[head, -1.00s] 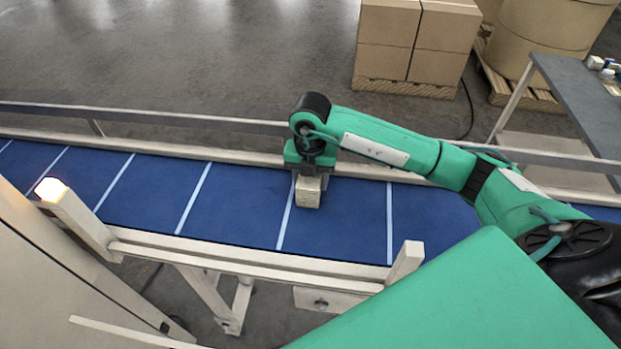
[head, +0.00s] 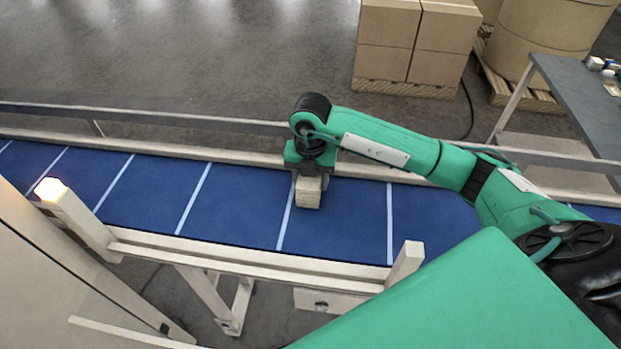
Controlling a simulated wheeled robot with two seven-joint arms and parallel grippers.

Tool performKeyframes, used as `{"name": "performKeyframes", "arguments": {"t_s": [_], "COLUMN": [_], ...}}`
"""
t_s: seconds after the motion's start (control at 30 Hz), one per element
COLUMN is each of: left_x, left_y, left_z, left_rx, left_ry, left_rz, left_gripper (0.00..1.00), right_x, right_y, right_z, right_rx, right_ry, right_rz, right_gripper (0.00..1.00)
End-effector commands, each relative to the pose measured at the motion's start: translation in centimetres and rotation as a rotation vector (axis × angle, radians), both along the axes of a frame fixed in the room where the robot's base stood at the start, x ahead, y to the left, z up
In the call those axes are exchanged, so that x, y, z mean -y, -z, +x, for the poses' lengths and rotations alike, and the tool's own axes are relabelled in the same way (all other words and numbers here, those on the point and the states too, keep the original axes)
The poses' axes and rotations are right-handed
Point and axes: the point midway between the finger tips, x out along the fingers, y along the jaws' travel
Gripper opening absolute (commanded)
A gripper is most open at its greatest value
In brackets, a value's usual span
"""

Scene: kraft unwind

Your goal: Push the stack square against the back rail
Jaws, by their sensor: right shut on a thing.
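A small tan stack (head: 308,192) sits on the blue conveyor belt (head: 240,205), beside a white cross line. My right gripper (head: 309,176) is over the stack from above and shut on it; the fingers are mostly hidden by the wrist and the stack. The back rail (head: 220,154) runs along the far side of the belt. The stack is close to it, but my wrist hides whether they touch. My left gripper is not in view.
A near rail (head: 240,260) with a lit lamp post (head: 52,188) borders the belt in front. Brown boxes (head: 410,45) on a pallet stand behind. A grey table (head: 585,105) is at right. The belt left of the stack is clear.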

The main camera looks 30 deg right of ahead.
Motion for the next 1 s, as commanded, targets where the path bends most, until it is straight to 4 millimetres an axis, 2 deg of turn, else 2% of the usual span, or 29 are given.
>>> {"name": "performKeyframes", "arguments": {"t_s": [1.0], "left_x": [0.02], "left_y": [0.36], "left_z": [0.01], "left_rx": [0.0], "left_ry": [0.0], "left_rz": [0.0], "left_gripper": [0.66], "right_x": [-0.17], "right_y": [0.1], "right_z": [-0.23], "right_rx": [0.003], "right_ry": [0.002], "right_rz": [-0.001], "right_gripper": [0.28]}}
